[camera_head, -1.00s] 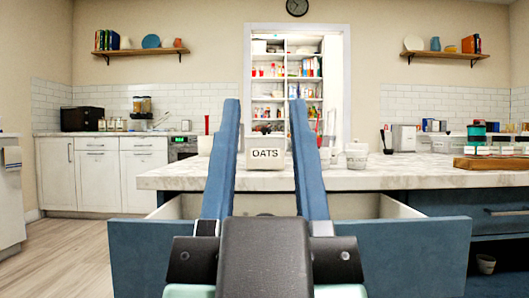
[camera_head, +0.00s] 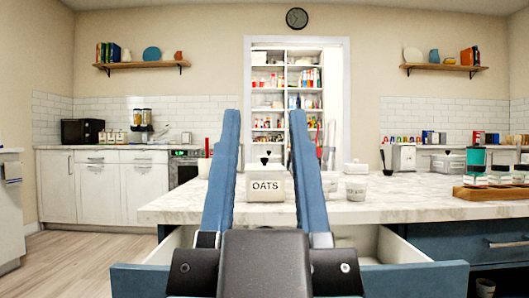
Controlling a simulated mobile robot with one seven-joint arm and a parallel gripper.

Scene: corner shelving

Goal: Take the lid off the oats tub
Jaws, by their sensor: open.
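The oats tub (camera_head: 266,189) is a small white tub with a dark OATS label, standing upright on the marble counter straight ahead. Its pale lid (camera_head: 265,166) appears to sit on top, with a dark mark or knob at its middle. My gripper (camera_head: 265,116) is open, with its two long blue fingers pointing forward. In the picture the fingers pass on either side of the tub, apart from each other and with nothing between them that I can see held. How far the fingertips are from the tub is hard to tell.
The marble counter (camera_head: 400,192) has an open drawer (camera_head: 400,276) below its near edge. A small white cup (camera_head: 356,190) and other white containers stand right of the tub. A wooden rack of jars (camera_head: 490,192) is at the far right. Shelving stands behind.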

